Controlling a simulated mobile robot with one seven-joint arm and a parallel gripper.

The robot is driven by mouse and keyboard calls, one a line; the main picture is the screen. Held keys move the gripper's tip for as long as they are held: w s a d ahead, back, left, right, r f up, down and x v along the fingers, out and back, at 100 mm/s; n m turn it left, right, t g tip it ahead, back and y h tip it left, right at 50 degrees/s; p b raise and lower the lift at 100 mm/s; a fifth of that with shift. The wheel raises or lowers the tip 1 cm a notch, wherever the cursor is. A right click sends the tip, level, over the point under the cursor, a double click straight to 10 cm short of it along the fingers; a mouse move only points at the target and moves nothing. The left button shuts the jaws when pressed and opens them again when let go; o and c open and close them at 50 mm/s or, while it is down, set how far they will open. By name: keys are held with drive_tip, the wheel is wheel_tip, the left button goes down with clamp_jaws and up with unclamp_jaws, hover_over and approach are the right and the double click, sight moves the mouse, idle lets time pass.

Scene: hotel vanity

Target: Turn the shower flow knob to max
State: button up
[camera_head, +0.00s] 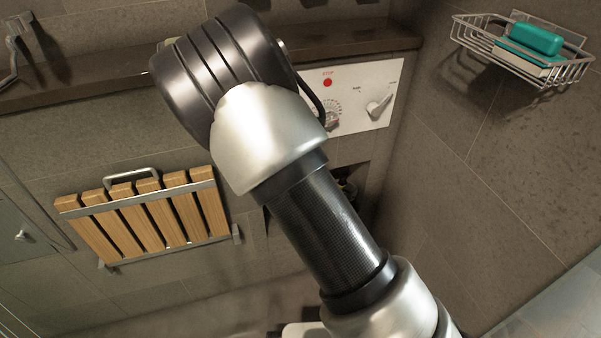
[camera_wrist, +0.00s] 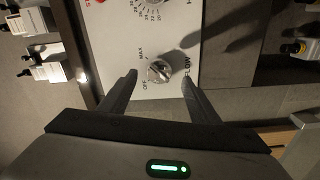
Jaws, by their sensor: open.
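The flow knob (camera_wrist: 158,72) is a small metallic knob on the white shower panel (camera_wrist: 113,45). In the wrist view it sits among the labels MAX, OFF and FLOW. My gripper (camera_wrist: 160,76) is open, with one dark finger on each side of the knob. Gaps show between fingers and knob, and I cannot tell whether the tips reach its depth. In the head view the knob (camera_head: 378,107) is at the right of the panel (camera_head: 357,75), its handle slanting up to the right. My arm hides my gripper there.
A numbered dial (camera_wrist: 154,3) and a red stop button (camera_head: 327,82) share the panel. A wire basket (camera_head: 471,42) with teal soap (camera_head: 536,39) hangs on the right wall. A folded wooden seat (camera_head: 158,222) is at left. Bottles (camera_wrist: 38,53) stand at left in the wrist view.

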drive_tip(key=p+v, duration=1.3)
idle(0.4)
